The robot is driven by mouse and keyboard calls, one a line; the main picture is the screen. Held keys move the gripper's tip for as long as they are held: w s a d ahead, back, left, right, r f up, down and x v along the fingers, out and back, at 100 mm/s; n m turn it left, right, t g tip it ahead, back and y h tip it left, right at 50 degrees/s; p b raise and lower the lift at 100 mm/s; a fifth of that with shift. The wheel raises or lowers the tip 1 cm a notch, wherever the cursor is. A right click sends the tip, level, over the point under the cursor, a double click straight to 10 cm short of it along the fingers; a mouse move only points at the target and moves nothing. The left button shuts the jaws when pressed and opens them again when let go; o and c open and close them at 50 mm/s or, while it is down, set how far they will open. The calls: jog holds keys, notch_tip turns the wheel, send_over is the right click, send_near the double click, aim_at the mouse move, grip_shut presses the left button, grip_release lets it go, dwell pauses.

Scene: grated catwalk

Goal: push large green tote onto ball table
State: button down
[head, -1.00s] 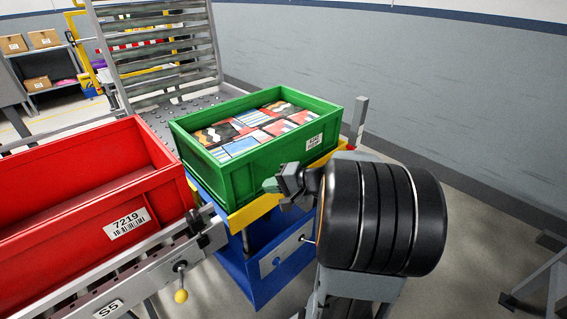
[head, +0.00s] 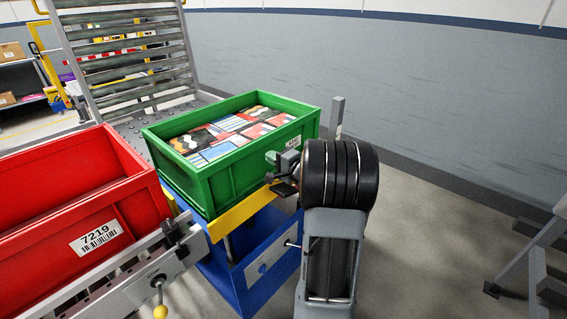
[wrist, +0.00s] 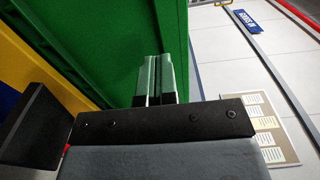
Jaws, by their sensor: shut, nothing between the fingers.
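The large green tote (head: 240,168), filled with patterned boxes, sits upright on a blue cart (head: 247,275) with a yellow edge (head: 243,214). The ball table (head: 124,113), a grey plate with small balls, lies just beyond the tote's far side. The tote hides part of it, so I cannot tell whether they overlap. My gripper (head: 280,172) is shut and empty at the tote's near right wall, by its label. In the wrist view, the shut fingers (wrist: 155,80) point along the green wall (wrist: 115,40) and look close to it; contact is unclear.
A red tote (head: 70,205) labelled 7219 stands on a roller conveyor (head: 135,285) at left, close beside the green tote. A slatted rack (head: 130,55) rises behind the ball table. A grey post (head: 335,118) stands right of the tote.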

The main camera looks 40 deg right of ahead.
aim_at(258, 150)
jog(key=shift+w+a, duration=0.15)
jog(key=shift+w, duration=0.8)
jog(key=shift+w+a, duration=0.15)
jog(key=shift+w, duration=0.9)
